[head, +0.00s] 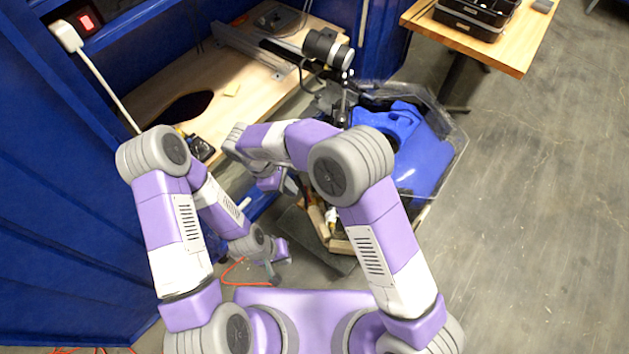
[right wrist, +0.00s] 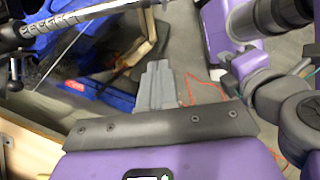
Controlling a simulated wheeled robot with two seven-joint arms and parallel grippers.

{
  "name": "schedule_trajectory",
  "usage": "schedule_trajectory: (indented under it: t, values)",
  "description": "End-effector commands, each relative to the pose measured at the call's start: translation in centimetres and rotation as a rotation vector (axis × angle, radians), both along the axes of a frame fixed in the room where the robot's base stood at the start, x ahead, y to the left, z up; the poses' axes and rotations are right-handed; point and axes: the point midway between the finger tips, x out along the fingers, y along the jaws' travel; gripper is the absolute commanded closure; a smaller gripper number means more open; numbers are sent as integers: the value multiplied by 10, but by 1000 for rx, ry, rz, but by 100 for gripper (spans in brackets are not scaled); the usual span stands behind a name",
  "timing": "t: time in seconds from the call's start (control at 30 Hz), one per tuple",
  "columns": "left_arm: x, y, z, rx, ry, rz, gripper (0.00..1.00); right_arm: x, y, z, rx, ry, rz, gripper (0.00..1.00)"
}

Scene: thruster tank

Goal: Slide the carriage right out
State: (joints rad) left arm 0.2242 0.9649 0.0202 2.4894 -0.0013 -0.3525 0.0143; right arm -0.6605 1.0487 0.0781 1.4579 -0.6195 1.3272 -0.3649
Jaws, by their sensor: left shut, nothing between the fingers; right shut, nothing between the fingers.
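A pale grey rail (head: 255,50) lies across the wooden bench top. At its right end, a black cylinder (head: 328,48) and dark bracket parts stand at the edge of a clear-walled tank (head: 455,150). I cannot tell which part is the carriage. A metal rod also crosses the upper left of the right wrist view (right wrist: 75,18). My right gripper (head: 290,187) is partly hidden by its arm, below the bench edge and apart from the rail. It is shut and empty in the right wrist view (right wrist: 158,68). My left gripper (head: 277,282) is low, shut and empty, far from the rail.
Blue shapes (head: 425,160) fill the tank. A blue wall (head: 50,150) closes the left side. A second wooden table (head: 490,45) with black trays (head: 475,15) stands at top right. An orange cable (head: 232,270) lies on the floor. The floor at right is clear.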

Motion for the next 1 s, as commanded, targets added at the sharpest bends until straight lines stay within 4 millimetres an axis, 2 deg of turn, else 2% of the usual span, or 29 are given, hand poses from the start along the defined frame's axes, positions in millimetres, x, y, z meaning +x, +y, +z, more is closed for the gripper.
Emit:
schedule_trajectory:
  t: [0.17, 0.57, 0.63, 0.8, 1.0]
  values:
    - [-1, 0, -3, 0, 2, 0, 100, -2, -9, -19, -3, 3, 0, 100]
    - [-1, 0, -14, 1, 1, 1, 100, -6, -45, -94, -1, 5, -1, 100]
    - [-1, 0, -13, 0, 1, 1, 100, -6, -57, -87, 2, 1, -3, 100]
    - [-1, 0, -13, 0, 1, 1, 100, -9, -75, -84, 2, 1, -2, 100]
    - [-1, 0, -13, 0, 1, 1, 100, -9, -82, -83, 1, 1, -2, 100]
